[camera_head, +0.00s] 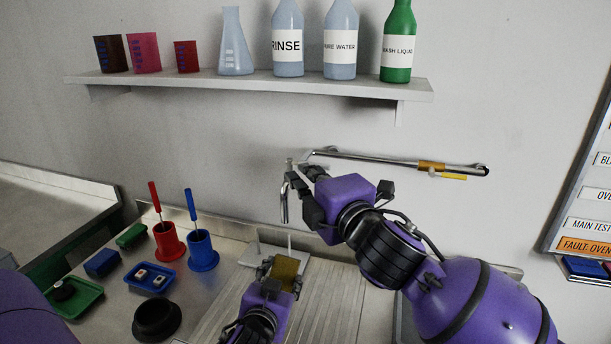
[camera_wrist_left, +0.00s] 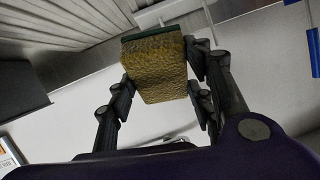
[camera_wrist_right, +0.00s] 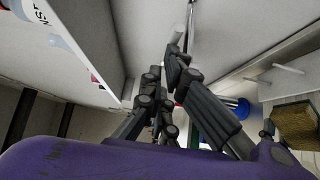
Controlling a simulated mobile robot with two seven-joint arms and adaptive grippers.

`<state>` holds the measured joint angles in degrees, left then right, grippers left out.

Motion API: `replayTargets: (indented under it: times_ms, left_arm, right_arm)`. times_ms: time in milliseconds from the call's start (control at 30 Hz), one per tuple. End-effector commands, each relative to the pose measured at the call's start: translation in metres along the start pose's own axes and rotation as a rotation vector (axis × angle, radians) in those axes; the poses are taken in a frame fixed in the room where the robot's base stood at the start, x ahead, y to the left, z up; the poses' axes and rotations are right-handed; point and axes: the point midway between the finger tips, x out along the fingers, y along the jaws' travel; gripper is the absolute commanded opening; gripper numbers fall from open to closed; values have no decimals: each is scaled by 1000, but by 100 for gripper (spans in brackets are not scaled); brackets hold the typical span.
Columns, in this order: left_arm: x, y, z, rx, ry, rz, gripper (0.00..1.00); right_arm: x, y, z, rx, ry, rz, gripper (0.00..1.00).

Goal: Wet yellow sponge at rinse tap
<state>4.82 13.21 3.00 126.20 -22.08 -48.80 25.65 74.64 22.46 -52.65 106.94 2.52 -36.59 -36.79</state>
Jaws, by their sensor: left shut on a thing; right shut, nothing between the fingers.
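The yellow sponge (camera_head: 287,268) is held in my left gripper (camera_head: 283,272), low over the ribbed drainer. In the left wrist view the sponge (camera_wrist_left: 158,70) sits between the fingers and shows a dark green layer on one side. My right gripper (camera_head: 297,180) is shut with nothing in it, up at the rinse tap (camera_head: 284,204), close to its top. Whether it touches the tap is hard to tell. The tap's spout hangs down left of the right gripper, above and near the sponge. The sponge also shows at the right edge of the right wrist view (camera_wrist_right: 297,122).
A shelf (camera_head: 250,84) with bottles, a flask and beakers runs above. Red (camera_head: 168,241) and blue (camera_head: 202,250) holders with brushes, a blue tray (camera_head: 150,279) and a black bowl (camera_head: 157,320) stand left. White pegs (camera_head: 289,246) rise behind the sponge.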

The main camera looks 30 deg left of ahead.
Motion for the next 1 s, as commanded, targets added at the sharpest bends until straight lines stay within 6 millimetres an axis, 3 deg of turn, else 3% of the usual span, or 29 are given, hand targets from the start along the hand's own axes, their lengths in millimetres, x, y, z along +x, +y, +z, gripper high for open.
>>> replayTargets:
  times_ms: [300,467,667,1000]
  left_arm:
    - [0,0,0,0,0,0,27]
    - [0,0,0,0,0,0,27]
    - [0,0,0,0,0,0,27]
    - [0,0,0,0,0,0,27]
  right_arm:
    - [2,0,7,-3,-7,0,0]
    - [-5,1,0,-3,-4,1,0]
    - [-34,0,-29,1,3,1,0]
    - [-108,0,-21,-2,0,-1,0]
